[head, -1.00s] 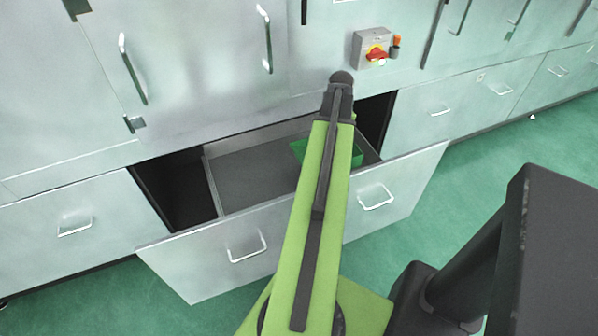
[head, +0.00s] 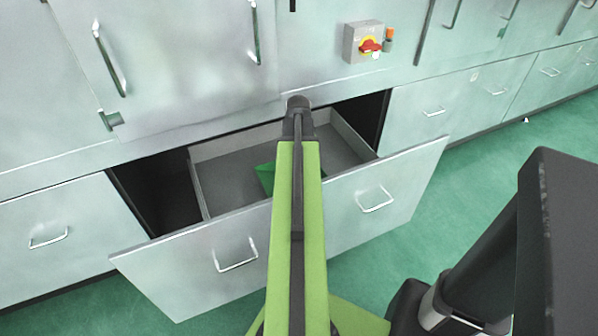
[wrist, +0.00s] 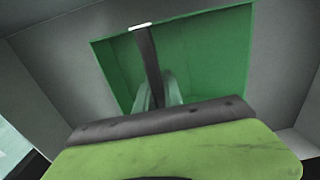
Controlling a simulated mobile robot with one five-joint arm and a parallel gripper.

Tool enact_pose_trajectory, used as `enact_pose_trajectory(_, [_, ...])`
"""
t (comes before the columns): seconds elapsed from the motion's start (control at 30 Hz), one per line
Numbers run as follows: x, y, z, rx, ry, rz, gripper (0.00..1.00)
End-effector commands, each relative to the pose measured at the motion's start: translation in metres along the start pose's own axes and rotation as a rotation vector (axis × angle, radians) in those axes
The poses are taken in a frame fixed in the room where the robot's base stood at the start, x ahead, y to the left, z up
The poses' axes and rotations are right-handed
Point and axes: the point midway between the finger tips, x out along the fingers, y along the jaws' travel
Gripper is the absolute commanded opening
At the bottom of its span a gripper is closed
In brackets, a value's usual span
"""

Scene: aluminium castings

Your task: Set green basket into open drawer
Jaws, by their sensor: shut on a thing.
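The open drawer (head: 400,185) is pulled out below the cabinet, its grey inside showing on both sides of my arm. The green basket (head: 264,178) is in or just above the drawer space, left of my arm and mostly hidden by it. In the wrist view the basket (wrist: 205,55) opens toward the camera, with a dark strip like a handle across it. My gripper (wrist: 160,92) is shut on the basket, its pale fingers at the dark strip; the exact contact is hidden. I cannot tell whether the basket touches the drawer floor.
A grey box with a red and yellow switch (head: 366,43) is on the cabinet front above the drawer. Closed drawers (head: 50,225) flank the open one. Green floor (head: 480,190) is clear at the right.

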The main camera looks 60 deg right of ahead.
Motion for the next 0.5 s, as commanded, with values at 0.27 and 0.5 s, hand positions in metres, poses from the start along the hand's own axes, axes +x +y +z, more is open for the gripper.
enact_pose_trajectory(0.27, [0.0018,0.0003,0.0001,0.000,0.000,0.000,0.00])
enact_pose_trajectory(0.5, [0.0007,0.0005,0.0002,0.001,0.000,0.000,0.34])
